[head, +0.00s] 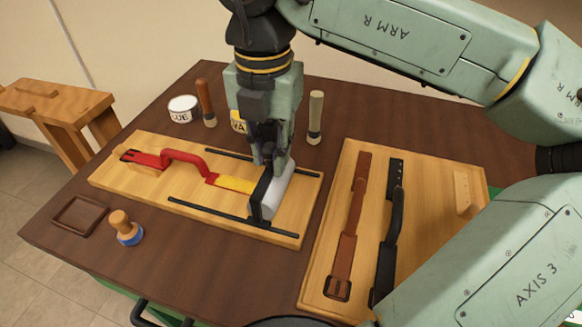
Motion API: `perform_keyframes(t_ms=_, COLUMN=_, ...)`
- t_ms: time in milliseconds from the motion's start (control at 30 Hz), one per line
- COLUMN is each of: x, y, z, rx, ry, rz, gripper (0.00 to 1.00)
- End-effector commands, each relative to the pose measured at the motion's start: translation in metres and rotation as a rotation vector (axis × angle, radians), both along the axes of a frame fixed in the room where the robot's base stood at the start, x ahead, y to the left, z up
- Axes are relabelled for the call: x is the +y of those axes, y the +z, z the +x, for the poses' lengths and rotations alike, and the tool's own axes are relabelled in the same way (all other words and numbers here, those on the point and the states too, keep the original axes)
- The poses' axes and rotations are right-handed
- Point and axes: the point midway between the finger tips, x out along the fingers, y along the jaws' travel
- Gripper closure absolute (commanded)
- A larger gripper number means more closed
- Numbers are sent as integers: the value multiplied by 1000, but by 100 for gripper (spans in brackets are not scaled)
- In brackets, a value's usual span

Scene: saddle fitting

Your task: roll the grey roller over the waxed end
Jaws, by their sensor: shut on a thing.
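The grey roller (278,190) stands at the right end of the near wooden board (110,181), in a dark frame. My gripper (268,162) is above it, shut on the roller's frame; the grip itself is partly hidden by the fingers. The yellow waxed end (233,184) lies on the board just left of the roller. It continues from a red strap (188,158) with a raised loop. The roller is beside the yellow end's right tip; I cannot tell whether they touch. Two black rails (215,215) run along the board on either side of the yellow end.
A white tub (183,108), a brown-handled tool (206,103) and a pale-handled brush (315,118) stand behind the board. A stamp (124,228) and small tray (79,215) are at front left. A second board (325,262) holds brown (349,225) and black straps (391,235).

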Motion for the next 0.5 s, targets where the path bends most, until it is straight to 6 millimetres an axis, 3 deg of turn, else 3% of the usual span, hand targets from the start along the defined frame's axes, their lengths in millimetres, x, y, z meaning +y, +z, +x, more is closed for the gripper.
perform_keyframes(t_ms=500, x=23, y=0, z=8, rx=-1, ry=0, rz=2, gripper=96)
